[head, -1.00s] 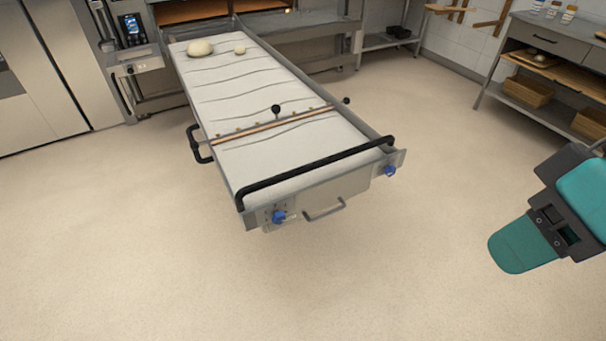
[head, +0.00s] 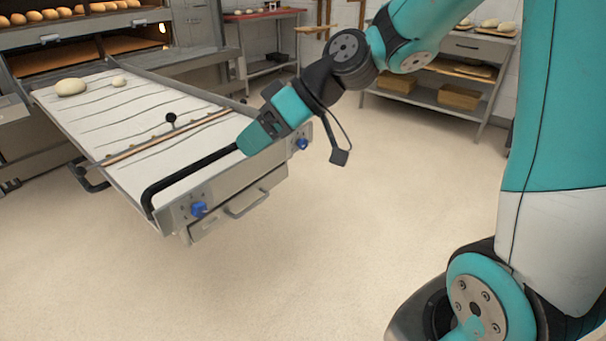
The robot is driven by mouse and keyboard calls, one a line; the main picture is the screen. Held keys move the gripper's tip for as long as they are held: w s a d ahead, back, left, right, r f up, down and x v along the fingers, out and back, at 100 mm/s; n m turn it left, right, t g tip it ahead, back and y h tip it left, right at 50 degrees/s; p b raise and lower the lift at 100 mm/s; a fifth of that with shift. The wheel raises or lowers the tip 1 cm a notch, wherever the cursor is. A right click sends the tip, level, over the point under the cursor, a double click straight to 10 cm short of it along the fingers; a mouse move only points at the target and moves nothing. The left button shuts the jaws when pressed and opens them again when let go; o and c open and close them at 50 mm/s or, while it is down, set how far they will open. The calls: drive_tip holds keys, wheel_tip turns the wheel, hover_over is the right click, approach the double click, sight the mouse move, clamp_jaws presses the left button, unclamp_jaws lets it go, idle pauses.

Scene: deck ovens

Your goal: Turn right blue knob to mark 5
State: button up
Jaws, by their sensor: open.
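The right blue knob (head: 302,144) sits at the right end of the loader's front panel. It is small in the head view, and its marks cannot be read. A second blue knob (head: 198,209) is on the left part of the same panel, with small marks around it. My gripper (head: 245,147) is open, with teal fingers. In the picture it overlaps the right end of the loader's black handle bar (head: 190,172), left of the right knob. I cannot tell whether it touches the bar. It is apart from both knobs.
The loader's pale cloth bed (head: 120,115) carries a crossbar and two dough pieces (head: 71,87) at its far end. A grey drawer handle (head: 247,204) juts out below the panel. Deck ovens with loaves stand behind. The floor in front is clear.

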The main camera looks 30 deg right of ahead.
drive_tip(key=w+d+f+m+t+y+b, duration=0.1)
drive_tip(key=w+d+f+t+b, duration=0.2)
drive_tip(key=w+d+f+b, duration=0.3)
drive_tip(key=w+d+f+m+t+b, duration=0.1)
drive_tip(key=w+d+f+t+b, duration=0.25)
drive_tip(key=d+f, duration=0.45)
drive_tip(key=m+t+h+b, duration=0.2)
drive_tip(key=t+h+b, duration=0.3)
drive_tip(key=b, duration=0.4)
approach(305, 145)
drive_tip(key=s+d+f+y, duration=0.1)
drive_tip(key=s+d, duration=0.1)
drive_tip(key=s, duration=0.5)
drive_tip(key=shift+t, duration=0.65)
drive_tip(key=p+x, duration=0.2)
drive_tip(key=x, duration=0.3)
drive_tip(key=p+x, duration=0.2)
drive_tip(key=x, duration=0.3)
drive_tip(key=p+x, duration=0.2)
drive_tip(key=x, duration=0.3)
drive_tip(key=shift+w+d+f, duration=0.2)
drive_tip(key=shift+w+f, duration=0.05)
drive_tip(key=shift+w, duration=0.1)
drive_tip(key=shift+w+a+m, duration=0.2)
drive_tip(key=shift+w+m, duration=0.1)
drive_tip(key=shift+w, duration=0.4)
drive_tip(key=c, duration=0.9)
